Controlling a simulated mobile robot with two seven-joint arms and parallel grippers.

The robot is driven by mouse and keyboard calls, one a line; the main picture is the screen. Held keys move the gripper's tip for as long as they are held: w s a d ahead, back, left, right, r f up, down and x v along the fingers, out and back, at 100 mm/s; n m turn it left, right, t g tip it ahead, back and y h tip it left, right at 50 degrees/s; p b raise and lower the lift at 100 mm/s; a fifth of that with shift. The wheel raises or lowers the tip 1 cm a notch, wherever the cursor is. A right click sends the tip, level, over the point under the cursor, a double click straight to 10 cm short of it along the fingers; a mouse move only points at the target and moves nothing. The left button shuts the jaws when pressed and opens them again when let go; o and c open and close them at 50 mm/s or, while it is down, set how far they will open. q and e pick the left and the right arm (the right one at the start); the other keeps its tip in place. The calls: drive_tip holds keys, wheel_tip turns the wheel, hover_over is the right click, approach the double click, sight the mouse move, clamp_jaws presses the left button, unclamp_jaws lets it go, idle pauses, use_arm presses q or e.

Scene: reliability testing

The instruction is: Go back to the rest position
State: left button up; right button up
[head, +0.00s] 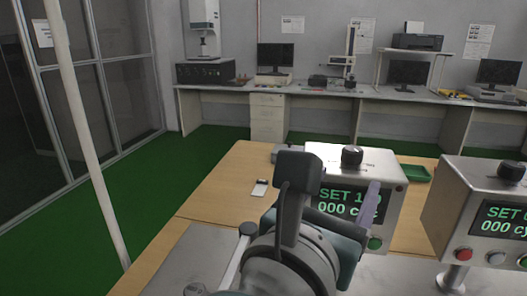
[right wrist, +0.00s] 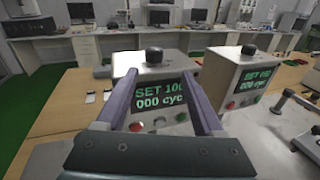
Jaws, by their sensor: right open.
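My right gripper (head: 352,200) is in the head view, in front of the left tester box (head: 322,158). One lavender finger shows upright there and the other is hidden behind my dark wrist parts. In the right wrist view both fingers of my right gripper (right wrist: 160,77) stand apart with nothing between them. The tester's screen, reading SET 10-something and 000 cyc, shows between and behind the fingers. I cannot tell how far the fingertips are from the box. My left gripper is in neither view.
A second tester box (head: 484,205) stands at the right. A wooden table (head: 215,190) carries a small white-and-dark item (head: 260,188) and a green tray (head: 415,173). A long bench (head: 330,93) with monitors lines the back wall. Green floor (head: 150,190) is free at left, beside a pale post (head: 85,135).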

drive_tip(key=s+d+f+m+g+y, duration=0.3)
drive_tip(key=s+d+f+m+g, duration=0.6)
drive_tip(key=s+d+f+m, duration=0.45)
drive_tip(key=s+a+r+m+g+y, duration=0.25)
drive_tip(key=s+a+m+y, duration=0.35)
drive_tip(key=s+m, duration=0.6)
wheel_tip(320, 180, up, 38)
drive_tip(key=w+m+y+p, duration=0.1)
drive_tip(key=p, duration=3.7)
drive_tip(key=shift+w+d+r, duration=0.15)
drive_tip(key=shift+w+r, duration=0.05)
drive_tip(key=shift+t, duration=0.25)
